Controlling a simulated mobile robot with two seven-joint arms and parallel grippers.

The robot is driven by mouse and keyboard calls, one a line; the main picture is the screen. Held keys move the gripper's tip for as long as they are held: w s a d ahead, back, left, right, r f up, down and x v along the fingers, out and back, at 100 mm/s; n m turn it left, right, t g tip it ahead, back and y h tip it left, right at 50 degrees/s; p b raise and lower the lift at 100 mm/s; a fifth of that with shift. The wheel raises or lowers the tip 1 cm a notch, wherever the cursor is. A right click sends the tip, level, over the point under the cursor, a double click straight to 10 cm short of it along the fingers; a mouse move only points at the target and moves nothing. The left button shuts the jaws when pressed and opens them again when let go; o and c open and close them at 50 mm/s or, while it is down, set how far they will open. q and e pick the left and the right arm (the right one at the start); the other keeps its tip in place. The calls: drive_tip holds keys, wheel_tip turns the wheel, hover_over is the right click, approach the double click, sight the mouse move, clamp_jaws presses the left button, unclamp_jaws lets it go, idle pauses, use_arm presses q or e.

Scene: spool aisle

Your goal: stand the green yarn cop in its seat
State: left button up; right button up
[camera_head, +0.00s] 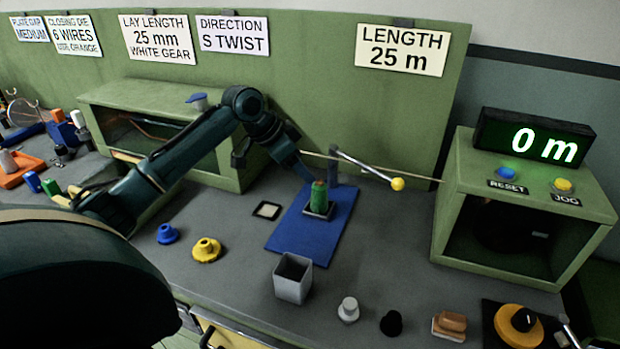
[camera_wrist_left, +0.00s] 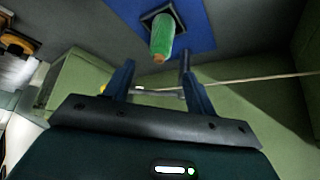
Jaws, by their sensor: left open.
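The green yarn cop (camera_head: 319,197) with a reddish-brown tip stands upright on the dark square seat (camera_head: 318,211) on the blue board (camera_head: 290,233). In the left wrist view the cop (camera_wrist_left: 162,40) rises from the same dark square seat (camera_wrist_left: 150,17); how deep its foot sits is hidden. My left gripper (camera_head: 306,172) is just behind and above the cop in the head view. It is open and empty. In the wrist view its two blue fingers are spread, with the cop's tip beyond them and no visible contact. My right gripper is not in view.
A lever with a yellow knob (camera_head: 397,184) and a stretched cord lie behind the board. A green counter housing (camera_head: 450,215) is at right. Bench left of the board is mostly clear.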

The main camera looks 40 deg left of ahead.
use_arm(q)
drive_tip(key=shift+v, duration=2.3)
